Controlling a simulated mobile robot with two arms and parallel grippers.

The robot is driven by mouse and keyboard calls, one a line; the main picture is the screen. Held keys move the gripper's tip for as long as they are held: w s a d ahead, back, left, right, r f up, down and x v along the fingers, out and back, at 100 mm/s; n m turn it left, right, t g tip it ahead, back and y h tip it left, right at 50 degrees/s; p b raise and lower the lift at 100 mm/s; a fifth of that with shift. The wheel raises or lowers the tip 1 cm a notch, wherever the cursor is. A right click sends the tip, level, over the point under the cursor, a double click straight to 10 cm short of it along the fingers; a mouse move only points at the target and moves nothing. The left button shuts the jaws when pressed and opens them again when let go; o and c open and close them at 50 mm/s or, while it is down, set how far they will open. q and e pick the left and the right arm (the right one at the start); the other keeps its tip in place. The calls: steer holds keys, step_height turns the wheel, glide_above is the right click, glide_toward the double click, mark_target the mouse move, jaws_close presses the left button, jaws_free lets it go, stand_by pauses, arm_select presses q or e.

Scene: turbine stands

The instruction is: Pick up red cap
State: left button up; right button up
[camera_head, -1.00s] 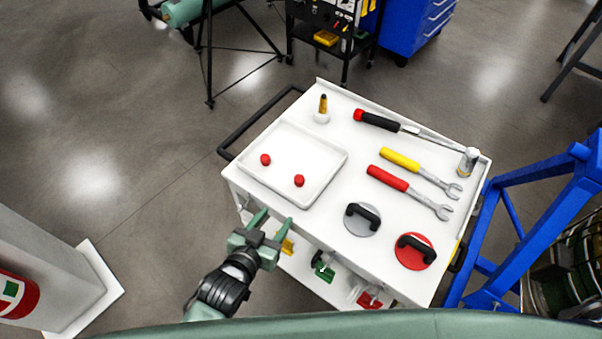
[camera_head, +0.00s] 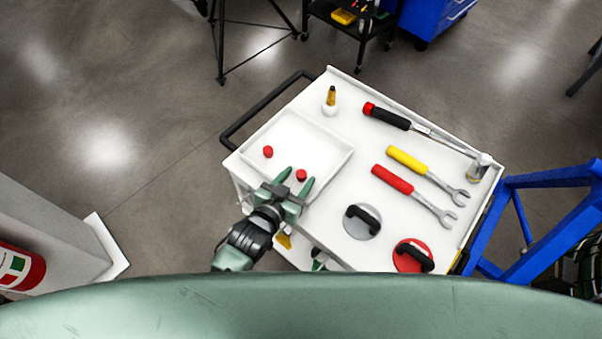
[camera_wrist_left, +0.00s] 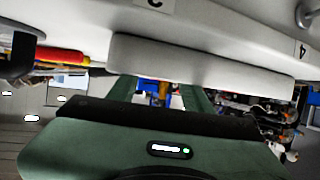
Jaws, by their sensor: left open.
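Two small red caps lie in the shallow white tray on the cart top. One red cap (camera_head: 268,152) is near the tray's left side. The other red cap (camera_head: 301,175) is near the tray's front edge. My left gripper (camera_head: 299,178) is open, its green fingers on either side of the nearer cap as seen from the head; I cannot tell its height above the tray. In the left wrist view, the gripper's green body fills the lower part and no cap is clearly visible. My right gripper is not in view.
The white tray (camera_head: 335,165) sits at the cart's left. A red wrench (camera_head: 393,179), yellow wrench (camera_head: 407,159), torque wrench (camera_head: 388,117), grey disc (camera_head: 360,231) and red disc (camera_head: 405,262) lie to the right. A blue stand (camera_head: 545,180) is beside the cart.

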arm_select(q)
steer(key=x, duration=0.2)
steer(key=shift+w+d, duration=0.15)
steer(key=shift+w, duration=0.1)
jaws_close()
stand_by(1.2)
